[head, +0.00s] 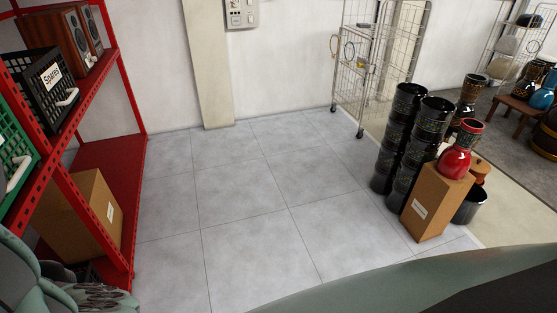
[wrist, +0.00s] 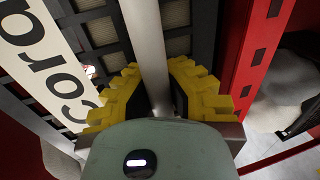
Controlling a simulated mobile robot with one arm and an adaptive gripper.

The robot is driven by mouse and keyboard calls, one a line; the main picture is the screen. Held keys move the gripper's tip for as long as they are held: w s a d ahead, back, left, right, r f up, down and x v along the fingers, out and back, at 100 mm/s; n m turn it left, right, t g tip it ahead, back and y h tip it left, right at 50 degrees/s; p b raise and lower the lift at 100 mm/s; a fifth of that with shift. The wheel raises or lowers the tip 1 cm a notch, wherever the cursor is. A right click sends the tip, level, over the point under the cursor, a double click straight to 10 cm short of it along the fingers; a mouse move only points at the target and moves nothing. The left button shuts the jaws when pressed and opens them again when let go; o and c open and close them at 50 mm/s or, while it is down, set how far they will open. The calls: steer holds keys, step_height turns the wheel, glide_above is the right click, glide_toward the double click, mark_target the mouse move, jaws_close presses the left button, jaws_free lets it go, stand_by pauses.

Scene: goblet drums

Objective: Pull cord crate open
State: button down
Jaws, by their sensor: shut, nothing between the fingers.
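In the wrist view, the cord crate (wrist: 103,30) is a dark lattice wall close in front of me, with a white label (wrist: 42,58) on which "cord" can be read. A pale grey bar (wrist: 145,30), which looks like the crate's handle, runs down the picture in line with my gripper (wrist: 157,80). My gripper has yellow stepped fingers, one seen on each side of the bar. It is shut with nothing held. The bar's lower end is hidden behind my gripper body. I cannot pick out the cord crate in the head view.
A red shelf rack (head: 125,85) stands at left, with a black "Spares" crate (head: 38,97), a green crate (head: 12,150), speakers (head: 72,40) and a cardboard box (head: 85,215). A red upright (wrist: 258,55) is close beside my gripper. Mid-floor is clear; black drums (head: 405,140) stand right.

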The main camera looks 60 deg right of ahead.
stand_by(0.5)
steer(key=c, duration=1.6)
jaws_free()
steer(key=shift+s+d, duration=0.1)
steer(key=shift+d, duration=0.05)
steer(key=o, duration=0.7)
steer(key=shift+s+d, duration=0.3)
steer(key=shift+d, duration=0.25)
steer(key=v, duration=1.1)
steer(key=shift+a, duration=0.1)
